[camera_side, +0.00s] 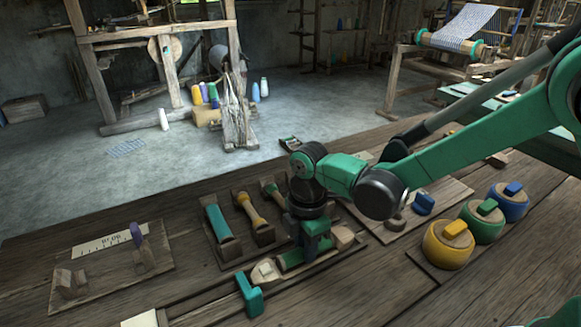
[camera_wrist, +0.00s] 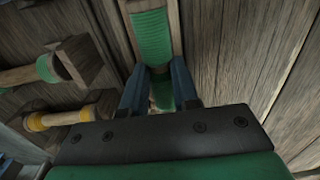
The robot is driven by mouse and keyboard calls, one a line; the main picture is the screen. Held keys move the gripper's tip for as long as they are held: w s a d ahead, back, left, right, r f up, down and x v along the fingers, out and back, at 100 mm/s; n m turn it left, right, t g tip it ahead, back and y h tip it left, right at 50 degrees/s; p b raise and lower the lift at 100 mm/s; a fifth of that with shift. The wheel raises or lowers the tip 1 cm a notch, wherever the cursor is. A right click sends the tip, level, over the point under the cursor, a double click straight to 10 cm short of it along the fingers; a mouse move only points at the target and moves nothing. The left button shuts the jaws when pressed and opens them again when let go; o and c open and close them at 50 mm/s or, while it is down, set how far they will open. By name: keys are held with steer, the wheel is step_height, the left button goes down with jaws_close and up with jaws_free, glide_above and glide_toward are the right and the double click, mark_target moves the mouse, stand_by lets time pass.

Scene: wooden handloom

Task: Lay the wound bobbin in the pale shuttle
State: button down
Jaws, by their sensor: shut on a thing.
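The wound bobbin (camera_wrist: 152,38) is a green-wrapped cylinder. My gripper (camera_wrist: 159,88) is shut on it, with one blue finger on each side. In the side view my gripper (camera_side: 316,243) points down at the pale shuttle (camera_side: 265,273), a long light-wood body with rounded ends. Green winding (camera_side: 291,260) shows between the shuttle's ends, left of the fingers. In the wrist view wooden walls run along both sides of the bobbin. It looks lined up with the shuttle, in or just over its hollow; I cannot tell if it rests on the bottom. The fingers hide part of it.
A teal bracket (camera_side: 249,293) stands near the shuttle's left end. The front tabletop is clear.

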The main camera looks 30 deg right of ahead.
steer(key=shift+f, duration=0.2)
steer(key=shift+c, duration=0.9)
jaws_free()
steer(key=shift+r, duration=0.15)
steer(key=shift+r, duration=3.4)
